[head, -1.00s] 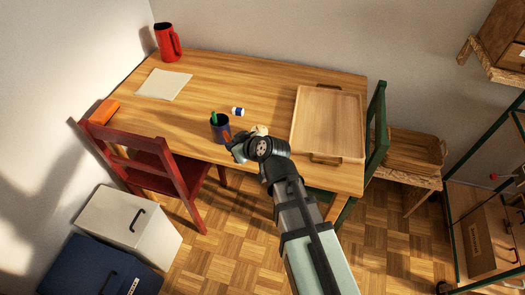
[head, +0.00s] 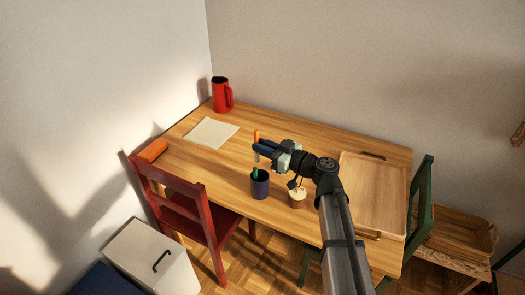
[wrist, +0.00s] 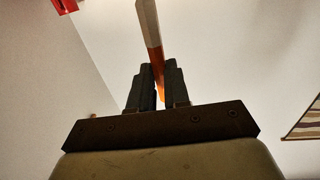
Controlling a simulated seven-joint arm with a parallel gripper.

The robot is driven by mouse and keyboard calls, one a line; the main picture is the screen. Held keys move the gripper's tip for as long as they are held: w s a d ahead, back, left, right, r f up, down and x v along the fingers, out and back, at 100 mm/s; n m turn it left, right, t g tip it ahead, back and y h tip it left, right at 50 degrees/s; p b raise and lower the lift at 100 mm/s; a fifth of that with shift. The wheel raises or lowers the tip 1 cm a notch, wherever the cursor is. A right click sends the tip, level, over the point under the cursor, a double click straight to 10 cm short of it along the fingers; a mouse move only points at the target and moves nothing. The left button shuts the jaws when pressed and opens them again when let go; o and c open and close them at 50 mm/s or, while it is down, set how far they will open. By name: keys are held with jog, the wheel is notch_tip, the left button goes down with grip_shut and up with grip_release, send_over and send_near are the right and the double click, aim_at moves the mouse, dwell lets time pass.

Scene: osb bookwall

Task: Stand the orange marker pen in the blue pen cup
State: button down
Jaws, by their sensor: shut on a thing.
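My gripper (head: 259,148) is shut on the orange marker pen (head: 257,134) and holds it roughly upright. The pen's orange part shows above the fingers and a pale part below them in the head view. In the wrist view the pen (wrist: 149,28) stands between the two fingers (wrist: 157,88), with a grey-white section and an orange section. The dark blue pen cup (head: 260,188) stands on the table just below the gripper in the head view, with a green pen (head: 255,174) in it. The orange pen appears above the cup, apart from it.
A small brown-and-cream pot (head: 297,199) stands close right of the cup. A wooden tray (head: 398,176) lies at the table's right end. A red jug (head: 221,95), a pale sheet (head: 211,133) and an orange block (head: 152,151) are further left. A red chair (head: 183,200) stands in front.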

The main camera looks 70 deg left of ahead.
jog(key=shift+f, duration=0.2)
notch_tip(320, 180, down, 11)
dwell(1.5)
jog(key=c, duration=1)
grip_release()
jog(key=v, duration=1.3)
jog(key=shift+w+d+f, duration=0.15)
jog(key=shift+w+d, duration=0.1)
jog(key=shift+d, duration=0.1)
